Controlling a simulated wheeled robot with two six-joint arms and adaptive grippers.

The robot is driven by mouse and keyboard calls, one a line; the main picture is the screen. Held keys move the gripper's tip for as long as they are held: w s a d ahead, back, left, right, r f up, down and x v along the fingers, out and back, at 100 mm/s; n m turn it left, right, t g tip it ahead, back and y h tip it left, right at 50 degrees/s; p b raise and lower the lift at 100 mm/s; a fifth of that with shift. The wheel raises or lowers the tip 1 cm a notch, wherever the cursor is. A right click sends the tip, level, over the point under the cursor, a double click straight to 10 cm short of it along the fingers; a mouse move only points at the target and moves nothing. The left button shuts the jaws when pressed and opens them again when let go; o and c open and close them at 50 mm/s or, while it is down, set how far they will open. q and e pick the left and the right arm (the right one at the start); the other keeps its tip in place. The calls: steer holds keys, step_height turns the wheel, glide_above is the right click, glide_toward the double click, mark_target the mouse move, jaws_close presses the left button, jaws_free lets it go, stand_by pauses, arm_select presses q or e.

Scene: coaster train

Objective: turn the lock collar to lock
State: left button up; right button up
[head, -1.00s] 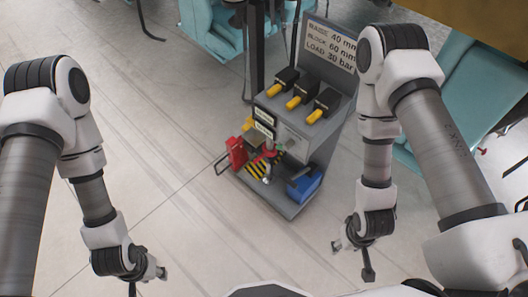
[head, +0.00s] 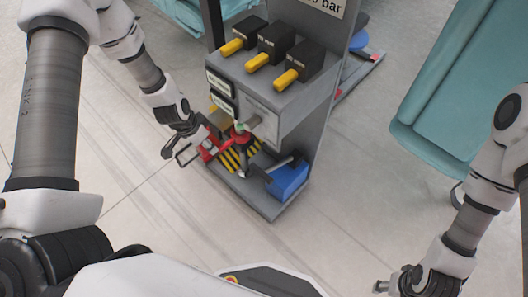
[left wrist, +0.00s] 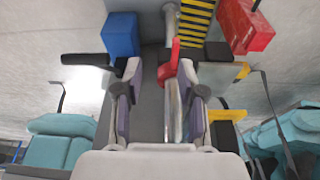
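A red part with a lever (head: 240,137), which looks like the lock collar, sits on an upright post at the front of a grey stand (head: 262,199). In the left wrist view the red part (left wrist: 173,58) and a silver rod (left wrist: 174,105) appear between the two spread fingers. My left gripper (head: 192,143) is open, at the left of the stand; I cannot tell whether it touches the red part. My right gripper (head: 385,287) is at the bottom right, far from the stand, and its fingers are too small to judge.
Three black blocks with yellow handles (head: 268,50) stand on the stand's upper shelf. A teal chair (head: 440,95) stands right. Floor in front is clear.

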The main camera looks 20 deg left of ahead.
mark_target(223, 146)
arm_select(q)
steer(key=shift+n+t, duration=0.3)
steer(key=shift+t, duration=0.3)
steer(key=w+f+b, duration=0.2)
steer(key=f+b, duration=0.1)
steer(key=b, duration=0.1)
steer(key=w+f+b, duration=0.2)
steer(key=f+b, duration=0.1)
steer(key=w+f+b, duration=0.2)
steer(key=f+b, duration=0.1)
steer(key=b, duration=0.1)
steer(key=shift+w+f+b, duration=0.1)
steer(key=shift+f+b, duration=0.2)
steer(key=shift+w+f+b, duration=0.15)
steer(key=shift+f+b, duration=0.05)
steer(key=shift+b, duration=0.2)
arm_select(e)
step_height(223, 146, down, 15)
steer(key=shift+d+f, duration=0.15)
arm_select(q)
steer(key=shift+r, duration=0.1)
arm_select(e)
steer(key=shift+s, duration=0.1)
arm_select(q)
steer(key=shift+d, duration=0.1)
jaws_close()
